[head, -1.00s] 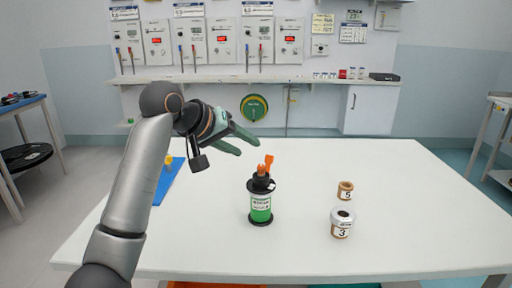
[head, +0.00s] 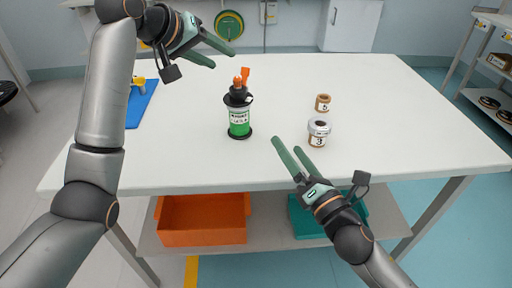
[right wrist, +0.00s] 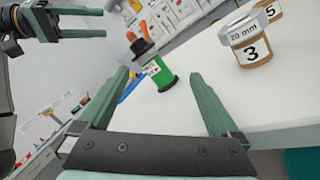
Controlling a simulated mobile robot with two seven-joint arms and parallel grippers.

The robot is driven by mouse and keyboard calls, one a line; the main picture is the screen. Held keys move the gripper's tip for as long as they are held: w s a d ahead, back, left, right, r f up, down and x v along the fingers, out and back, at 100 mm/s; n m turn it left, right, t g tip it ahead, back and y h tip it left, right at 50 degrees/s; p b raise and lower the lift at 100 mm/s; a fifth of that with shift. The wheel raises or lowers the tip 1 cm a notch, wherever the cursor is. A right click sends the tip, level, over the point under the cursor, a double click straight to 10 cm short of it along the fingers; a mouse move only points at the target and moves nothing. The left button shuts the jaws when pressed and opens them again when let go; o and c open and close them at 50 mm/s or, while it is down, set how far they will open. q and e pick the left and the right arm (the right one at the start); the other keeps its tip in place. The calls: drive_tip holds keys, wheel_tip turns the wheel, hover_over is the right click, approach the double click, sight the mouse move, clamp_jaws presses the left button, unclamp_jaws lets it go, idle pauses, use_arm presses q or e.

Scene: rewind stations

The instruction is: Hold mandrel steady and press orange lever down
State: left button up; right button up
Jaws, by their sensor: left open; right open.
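The mandrel (head: 239,116) stands upright on the white table, a black-ended spindle with a green labelled middle. The orange lever (head: 245,74) sticks up from its black top. In the right wrist view the mandrel (right wrist: 159,73) shows beyond and between the fingers. My left gripper (head: 224,58) is open and empty, above the table, up and left of the lever. My right gripper (head: 298,140) is open and empty near the table's front edge, to the right of and nearer than the mandrel. Neither gripper touches it.
A spool marked 3 (head: 318,139) and a smaller one marked 5 (head: 322,103) stand right of the mandrel. A blue mat (head: 140,108) with a yellow item lies at the left. An orange bin (head: 203,222) and a teal bin (head: 304,219) sit below the table (head: 400,110).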

sight(242, 122)
drive_tip(key=w+a+n, duration=0.1)
drive_tip(key=a+n, duration=0.1)
drive_tip(key=w+a+n+h, duration=0.1)
drive_tip(key=a+n, duration=0.1)
drive_tip(key=w+a+f+n+g+h, duration=0.1)
drive_tip(key=a+n, duration=0.1)
drive_tip(key=shift+a, duration=0.25)
drive_tip(key=shift+w+a+f+n, duration=0.15)
drive_tip(key=shift+a+n, duration=0.3)
drive_tip(key=shift+n, duration=0.15)
drive_tip(key=x, duration=1.2)
drive_tip(key=shift+w+d+f, duration=0.1)
drive_tip(key=shift+w+f, duration=0.05)
drive_tip(key=shift+w, duration=0.1)
